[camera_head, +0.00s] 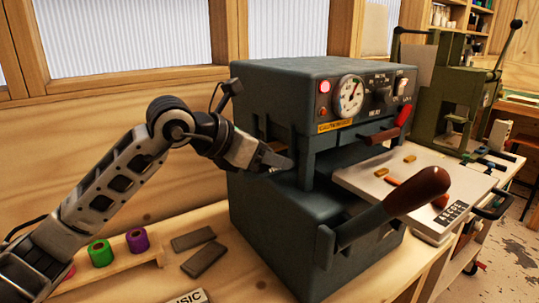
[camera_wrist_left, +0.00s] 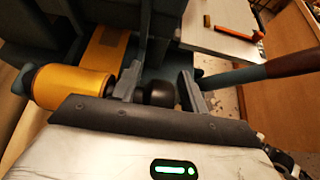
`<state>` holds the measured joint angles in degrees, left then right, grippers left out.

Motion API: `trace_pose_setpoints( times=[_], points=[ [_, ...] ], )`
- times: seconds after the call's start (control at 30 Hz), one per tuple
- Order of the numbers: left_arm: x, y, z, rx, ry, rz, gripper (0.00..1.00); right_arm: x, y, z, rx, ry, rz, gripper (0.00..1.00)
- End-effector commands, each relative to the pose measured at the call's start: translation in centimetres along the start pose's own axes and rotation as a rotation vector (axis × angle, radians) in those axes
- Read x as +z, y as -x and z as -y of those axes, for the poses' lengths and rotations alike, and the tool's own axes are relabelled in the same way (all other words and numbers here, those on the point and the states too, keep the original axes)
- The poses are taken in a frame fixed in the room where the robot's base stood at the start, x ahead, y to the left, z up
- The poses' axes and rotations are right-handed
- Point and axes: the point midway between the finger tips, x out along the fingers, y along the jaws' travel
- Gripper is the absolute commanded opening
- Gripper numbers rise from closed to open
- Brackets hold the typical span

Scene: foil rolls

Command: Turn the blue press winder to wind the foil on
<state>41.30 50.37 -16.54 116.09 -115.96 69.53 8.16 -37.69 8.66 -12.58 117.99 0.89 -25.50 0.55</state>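The blue-grey press (camera_head: 300,85) stands on the bench, with a dial, a switch panel and a wooden-handled lever (camera_head: 418,190) at its front. My left gripper (camera_head: 282,164) reaches its left side from the left; its fingertips are partly lost against the dark body. In the left wrist view the fingers stand apart, with a round black knob (camera_wrist_left: 158,94), seemingly the winder's, between them. A small gap seems to show at the right finger; contact is unclear. A gold foil roll (camera_wrist_left: 75,87) sits just left of the fingers. The winder cannot be made out in the head view.
Green (camera_head: 100,252) and purple (camera_head: 137,240) foil rolls stand on a wooden rack at lower left. Two grey blocks (camera_head: 193,239) lie beside it. A pale plate (camera_head: 365,181) juts from the press. A green machine (camera_head: 440,95) stands behind right.

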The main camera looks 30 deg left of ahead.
Motion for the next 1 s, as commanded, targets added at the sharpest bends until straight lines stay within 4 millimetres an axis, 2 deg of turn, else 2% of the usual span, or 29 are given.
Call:
trace_pose_setpoints(
  times=[0.27,0.37,0.57,0.8,1.0],
  points=[
    [-0.1,0.9,-0.1,0.002,-0.002,0.001,0.44,0.4,-0.1,0.1,-0.001,-0.007,0.002,0.76],
    [-0.2,2.5,-0.1,0.004,-0.003,0.000,0.44,0.8,-0.3,0.2,-0.003,-0.011,0.004,0.76],
    [-0.3,7.2,-0.2,0.008,-0.004,0.001,0.44,1.5,-0.7,0.3,-0.011,-0.025,-0.002,0.76],
    [-0.3,12.6,-0.1,0.005,-0.001,-0.001,0.44,1.4,-1.2,0.5,-0.022,-0.048,-0.032,0.76],
    [-0.2,15.2,-0.1,0.003,0.000,-0.001,0.44,1.1,-1.4,0.7,-0.027,-0.067,-0.048,0.76]
  ],
)
